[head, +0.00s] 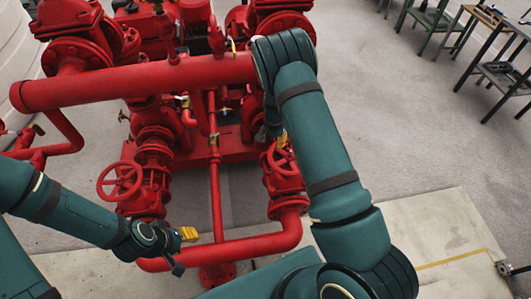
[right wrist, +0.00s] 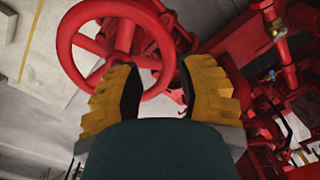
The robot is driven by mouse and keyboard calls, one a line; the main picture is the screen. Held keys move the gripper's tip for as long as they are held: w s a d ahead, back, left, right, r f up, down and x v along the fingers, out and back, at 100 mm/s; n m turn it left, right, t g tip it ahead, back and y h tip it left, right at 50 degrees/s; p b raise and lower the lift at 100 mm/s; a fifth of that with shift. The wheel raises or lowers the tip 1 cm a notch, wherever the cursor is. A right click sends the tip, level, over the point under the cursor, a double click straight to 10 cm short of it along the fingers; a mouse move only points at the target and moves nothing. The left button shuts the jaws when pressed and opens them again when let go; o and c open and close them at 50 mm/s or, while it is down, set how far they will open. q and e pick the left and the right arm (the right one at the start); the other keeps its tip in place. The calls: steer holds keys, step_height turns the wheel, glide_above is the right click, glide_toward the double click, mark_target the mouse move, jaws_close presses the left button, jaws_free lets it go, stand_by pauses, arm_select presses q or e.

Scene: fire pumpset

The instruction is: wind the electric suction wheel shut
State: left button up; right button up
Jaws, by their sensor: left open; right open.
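Two red handwheels show in the head view, and no label tells which is the electric suction wheel. The right handwheel (head: 281,158) sits on the right riser, partly covered by my right arm. The left handwheel (head: 120,180) is on the left riser. My right gripper (head: 281,138) is at the right handwheel, mostly hidden behind my arm. In the right wrist view, a red spoked handwheel (right wrist: 63,45) lies just ahead of the open right gripper (right wrist: 160,75), its lower rim near the fingertips; contact is unclear. My left gripper (head: 187,236) is open and empty, right of and below the left handwheel.
A thick red horizontal pipe (head: 140,82) crosses above both handwheels. A lower red pipe (head: 235,248) joins the two risers near the floor, and a thin vertical pipe (head: 216,195) stands between them. Dark-framed tables (head: 495,68) stand at the upper right. Floor on the right is open.

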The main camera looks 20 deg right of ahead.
mark_target(271, 153)
steer(key=shift+f+n, duration=0.15)
steer(key=shift+n, duration=0.35)
steer(key=f, duration=0.3)
steer(key=f+b, duration=0.1)
steer(key=f, duration=0.3)
steer(key=shift+w+a+f, duration=0.1)
steer(key=shift+w+f, duration=0.05)
steer(key=shift+w, duration=0.05)
steer(key=shift+o, duration=0.3)
jaws_close()
steer(key=shift+s, duration=0.1)
